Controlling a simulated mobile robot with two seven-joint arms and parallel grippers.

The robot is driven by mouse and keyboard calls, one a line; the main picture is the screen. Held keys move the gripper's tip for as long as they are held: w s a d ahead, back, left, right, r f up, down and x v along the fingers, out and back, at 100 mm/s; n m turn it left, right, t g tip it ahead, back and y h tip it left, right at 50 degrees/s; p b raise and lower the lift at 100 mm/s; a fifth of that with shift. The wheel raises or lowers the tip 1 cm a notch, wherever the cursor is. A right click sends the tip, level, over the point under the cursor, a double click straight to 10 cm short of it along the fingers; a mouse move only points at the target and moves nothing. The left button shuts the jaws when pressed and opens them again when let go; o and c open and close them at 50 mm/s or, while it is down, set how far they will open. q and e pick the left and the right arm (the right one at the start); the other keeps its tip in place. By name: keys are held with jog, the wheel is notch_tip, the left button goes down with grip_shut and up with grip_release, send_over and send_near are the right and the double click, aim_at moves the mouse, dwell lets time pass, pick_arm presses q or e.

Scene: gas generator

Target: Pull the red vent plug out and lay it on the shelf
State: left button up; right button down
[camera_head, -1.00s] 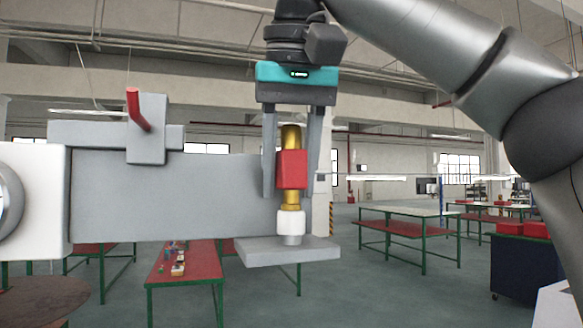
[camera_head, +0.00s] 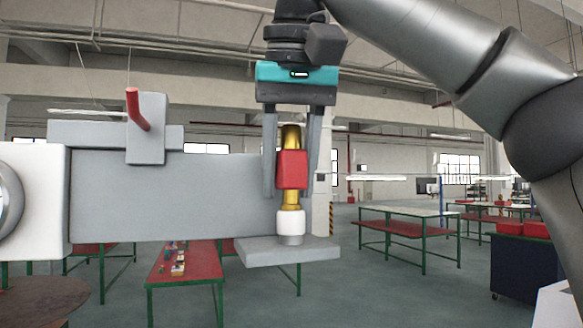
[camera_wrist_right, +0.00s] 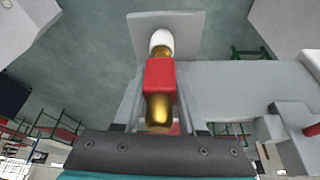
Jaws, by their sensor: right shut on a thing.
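The red vent plug (camera_head: 292,170) is a red block on an upright gold rod, with a white collar (camera_head: 289,224) and a grey foot below. My right gripper (camera_head: 291,190) comes down from above and is shut on the red block, one finger on each side. The grey shelf plate (camera_head: 258,250) lies right below the plug; the foot appears to meet its top. In the right wrist view the plug (camera_wrist_right: 159,76) lies between the fingers, its white end over the grey plate (camera_wrist_right: 190,25). My left gripper is not in view.
A large grey box-shaped body (camera_head: 170,195) stands left of the plug, close to the left finger. A grey block with a red handle (camera_head: 137,108) sits on top of it. Tables (camera_head: 400,222) stand far behind. Free room lies to the right.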

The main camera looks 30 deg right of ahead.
aim_at(289, 129)
jog(key=shift+r, duration=0.1)
jog(key=shift+r+p, duration=1.2)
jog(key=shift+r, duration=0.05)
jog(key=shift+r, duration=0.2)
jog(key=shift+r, duration=0.95)
jog(key=shift+r, duration=0.1)
jog(key=shift+r, duration=1.45)
